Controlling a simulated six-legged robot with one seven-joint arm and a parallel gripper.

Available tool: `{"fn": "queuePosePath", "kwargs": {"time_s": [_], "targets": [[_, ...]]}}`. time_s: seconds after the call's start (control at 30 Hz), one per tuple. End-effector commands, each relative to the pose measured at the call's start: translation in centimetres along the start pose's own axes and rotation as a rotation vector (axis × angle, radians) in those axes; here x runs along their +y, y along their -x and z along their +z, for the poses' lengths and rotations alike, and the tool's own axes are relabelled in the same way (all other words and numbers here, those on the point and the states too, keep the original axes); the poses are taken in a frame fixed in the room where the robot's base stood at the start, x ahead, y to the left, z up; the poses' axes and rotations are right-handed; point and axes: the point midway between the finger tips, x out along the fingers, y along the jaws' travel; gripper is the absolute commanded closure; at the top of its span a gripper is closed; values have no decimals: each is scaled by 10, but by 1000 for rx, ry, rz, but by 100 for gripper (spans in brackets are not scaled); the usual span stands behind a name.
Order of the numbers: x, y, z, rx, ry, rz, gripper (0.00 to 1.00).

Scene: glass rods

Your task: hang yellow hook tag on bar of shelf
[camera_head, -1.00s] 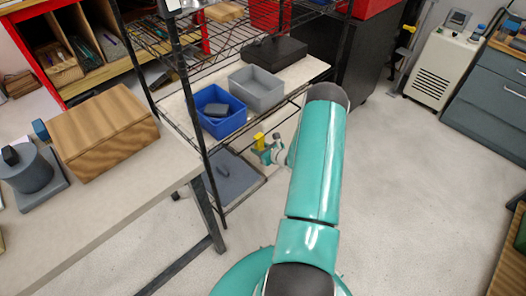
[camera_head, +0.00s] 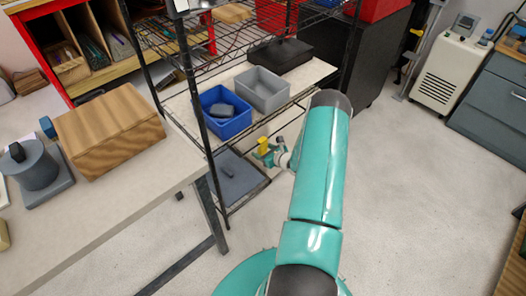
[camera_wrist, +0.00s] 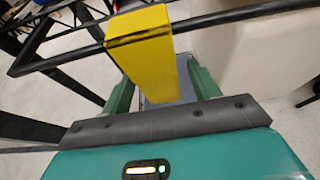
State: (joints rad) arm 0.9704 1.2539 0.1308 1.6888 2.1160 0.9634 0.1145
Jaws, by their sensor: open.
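The yellow hook tag (camera_wrist: 152,68) shows large in the wrist view. Its bent top lies across the black shelf bar (camera_wrist: 225,17), and its body extends between my fingers. My gripper (camera_wrist: 163,88) is open, with one green finger on each side of the tag; whether either finger touches it I cannot tell. In the head view the small yellow tag (camera_head: 263,142) shows at my gripper (camera_head: 266,153), beside the front of the wire shelf (camera_head: 189,88). The back of the hook is hidden.
A blue bin (camera_head: 222,125) and a grey bin (camera_head: 262,88) stand on the shelf's middle level. A grey panel (camera_head: 238,180) lies on the lowest level. A table with a wooden box (camera_head: 108,130) stands at left.

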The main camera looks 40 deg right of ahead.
Motion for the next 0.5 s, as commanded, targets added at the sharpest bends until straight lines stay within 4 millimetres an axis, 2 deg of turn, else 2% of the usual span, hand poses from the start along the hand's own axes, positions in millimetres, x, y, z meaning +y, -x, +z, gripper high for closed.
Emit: {"fn": "queuePosePath", "kwargs": {"time_s": [0.17, 0.27, 0.37, 0.5], "targets": [[0, 2, 0, 0, 0, -1, 39], [-1, 11, 0, 0, 0, -1, 39], [-1, 27, 0, 0, -2, -1, 39], [-1, 58, 0, 1, 0, -3, 39]]}}
